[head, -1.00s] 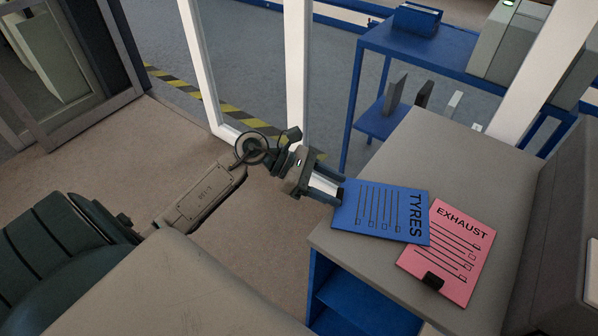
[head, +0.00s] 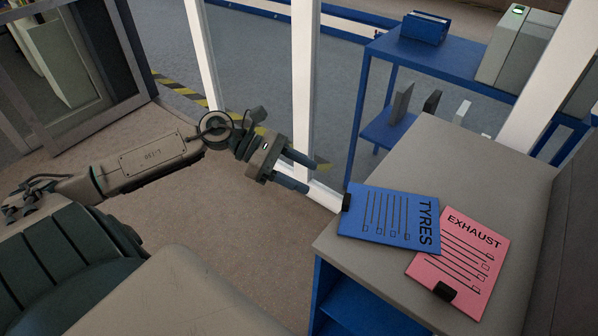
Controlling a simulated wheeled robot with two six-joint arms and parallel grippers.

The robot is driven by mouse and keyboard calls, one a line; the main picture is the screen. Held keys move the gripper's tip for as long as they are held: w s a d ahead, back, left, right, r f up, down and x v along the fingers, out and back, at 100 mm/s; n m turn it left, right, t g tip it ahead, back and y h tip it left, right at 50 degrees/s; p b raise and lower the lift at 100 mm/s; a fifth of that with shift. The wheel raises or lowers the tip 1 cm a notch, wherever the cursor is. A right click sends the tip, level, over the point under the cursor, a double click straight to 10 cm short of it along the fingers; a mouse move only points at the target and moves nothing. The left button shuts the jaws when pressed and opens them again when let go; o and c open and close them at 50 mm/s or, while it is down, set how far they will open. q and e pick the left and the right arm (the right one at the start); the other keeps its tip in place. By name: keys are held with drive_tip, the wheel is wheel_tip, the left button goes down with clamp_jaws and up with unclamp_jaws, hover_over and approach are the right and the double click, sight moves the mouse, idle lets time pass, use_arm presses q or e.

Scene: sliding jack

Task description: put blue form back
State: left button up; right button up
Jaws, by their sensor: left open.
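The blue form (head: 385,217), marked TYRES, lies on the grey top of the blue cabinet (head: 440,150). A black clip (head: 346,202) sits on its left edge. Its right part overlaps the pink EXHAUST form (head: 462,254), which lies beside it with a black clip (head: 444,291) at its lower edge. My left gripper (head: 311,175) is open and empty, to the left of the blue form and apart from it, past the cabinet's left edge. My right gripper is not in view.
The cabinet top behind the forms is clear. White window posts (head: 305,90) stand behind my left gripper. Beyond them is a blue table (head: 455,55) with a blue box (head: 425,27). A grey panel closes off the right side.

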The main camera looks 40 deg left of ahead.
use_arm(q)
drive_tip(key=shift+a+r, duration=0.1)
